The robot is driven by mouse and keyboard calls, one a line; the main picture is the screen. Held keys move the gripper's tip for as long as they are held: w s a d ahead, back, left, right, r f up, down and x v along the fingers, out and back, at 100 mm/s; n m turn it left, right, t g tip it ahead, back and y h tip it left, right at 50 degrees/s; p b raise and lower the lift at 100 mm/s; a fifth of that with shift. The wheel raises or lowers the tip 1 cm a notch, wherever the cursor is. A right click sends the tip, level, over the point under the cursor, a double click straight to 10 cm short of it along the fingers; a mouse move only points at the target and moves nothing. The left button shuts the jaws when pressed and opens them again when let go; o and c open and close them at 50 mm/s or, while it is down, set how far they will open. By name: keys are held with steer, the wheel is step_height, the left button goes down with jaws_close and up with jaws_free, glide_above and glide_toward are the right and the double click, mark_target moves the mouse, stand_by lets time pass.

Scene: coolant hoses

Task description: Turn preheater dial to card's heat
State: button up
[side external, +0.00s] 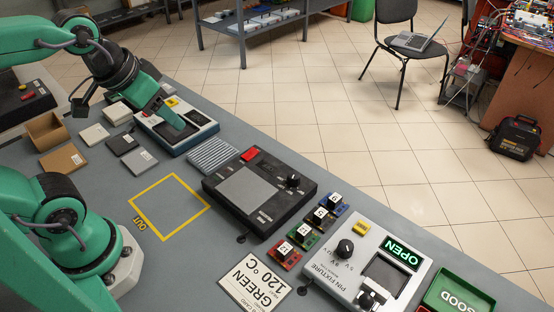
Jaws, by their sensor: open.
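The preheater (225,205) is a black box with a grey plate and a red button (250,154). Its black dial (293,180) sits on the right part of the top; the dial's setting is too small to read. The white card (250,292) lies in front and reads GREEN 120 °C. My gripper (178,126) points down over a white-and-blue device (205,136) at the back left, well left of the preheater and apart from the dial. It is open; its fingertips are small and hard to separate from the device behind them.
Small boards, red (284,256), green (305,236), brown (321,219) and blue (338,203), line up beside the preheater. The pin fixture (330,268) shows OPEN, with a green GOOD bin (478,290) beyond. A ribbed grey pad (213,155) lies between device and preheater. The yellow OUT square (170,206) is empty.

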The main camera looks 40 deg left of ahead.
steer(key=w+d+g, duration=0.1)
steer(key=w+d, duration=0.1)
steer(key=w, duration=0.4)
steer(key=n+g, duration=0.2)
steer(key=g, duration=0.2)
glide_toward(294, 174)
steer(key=shift+a+f, duration=0.4)
steer(key=shift+w+d+f, duration=0.2)
steer(key=shift+f, duration=0.1)
steer(key=shift+f, duration=0.1)
steer(key=shift+d+f, duration=0.15)
steer(key=shift+f, duration=3.65)
